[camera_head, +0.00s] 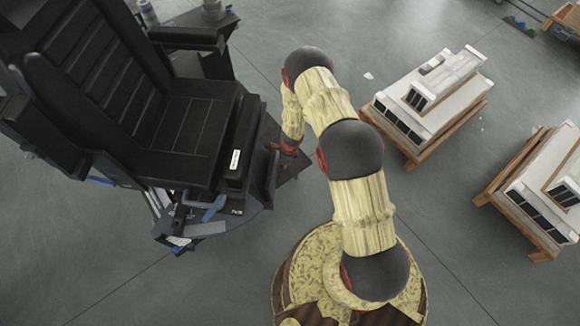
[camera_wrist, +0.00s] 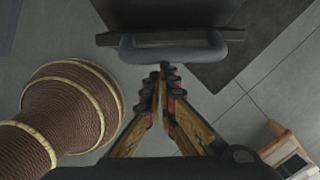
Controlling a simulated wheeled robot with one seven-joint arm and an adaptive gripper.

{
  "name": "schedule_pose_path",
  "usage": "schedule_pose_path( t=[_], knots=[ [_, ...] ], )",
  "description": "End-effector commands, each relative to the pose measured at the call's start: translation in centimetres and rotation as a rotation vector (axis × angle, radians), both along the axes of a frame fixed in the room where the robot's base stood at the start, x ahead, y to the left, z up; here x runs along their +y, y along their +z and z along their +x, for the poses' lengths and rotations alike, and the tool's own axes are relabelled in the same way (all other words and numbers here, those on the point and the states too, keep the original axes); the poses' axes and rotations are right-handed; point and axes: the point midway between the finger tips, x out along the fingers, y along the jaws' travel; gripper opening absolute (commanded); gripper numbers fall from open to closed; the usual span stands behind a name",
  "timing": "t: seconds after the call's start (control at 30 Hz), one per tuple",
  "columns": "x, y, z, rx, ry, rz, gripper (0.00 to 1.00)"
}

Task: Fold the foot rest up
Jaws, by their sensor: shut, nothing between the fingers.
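The black chair (camera_head: 185,125) stands at the left in the head view. Its foot rest (camera_head: 271,172) is a dark panel hanging down at the chair's front edge, partly hidden by my arm. In the wrist view a dark panel with a rounded grey bar (camera_wrist: 172,51) along its near edge, apparently the foot rest, lies just past my fingertips. My gripper (camera_wrist: 162,78) is shut and empty, its tips at or just short of the bar; I cannot tell whether they touch. In the head view my gripper (camera_head: 286,148) is small, right beside the foot rest.
A dark floor plate (camera_head: 290,166) lies under the chair front. Two wooden pallets with white and black units, one at the upper right (camera_head: 425,108) and one at the right edge (camera_head: 540,195), stand on the grey floor. Open floor lies between chair and pallets.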

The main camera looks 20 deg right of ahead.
Motion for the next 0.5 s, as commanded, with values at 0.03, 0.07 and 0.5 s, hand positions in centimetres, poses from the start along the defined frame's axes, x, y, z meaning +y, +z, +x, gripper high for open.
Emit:
schedule_pose_path(
  t=[0.03, 0.07, 0.5],
  knots=[
    [0.7, 0.4, 0.3, -0.001, 0.004, 0.0, 0.0],
    [1.1, 0.5, 0.5, 0.0, 0.005, 0.0, 0.0],
    [3.5, 0.4, 1.8, 0.001, 0.0, 0.0, 0.0]
  ],
)
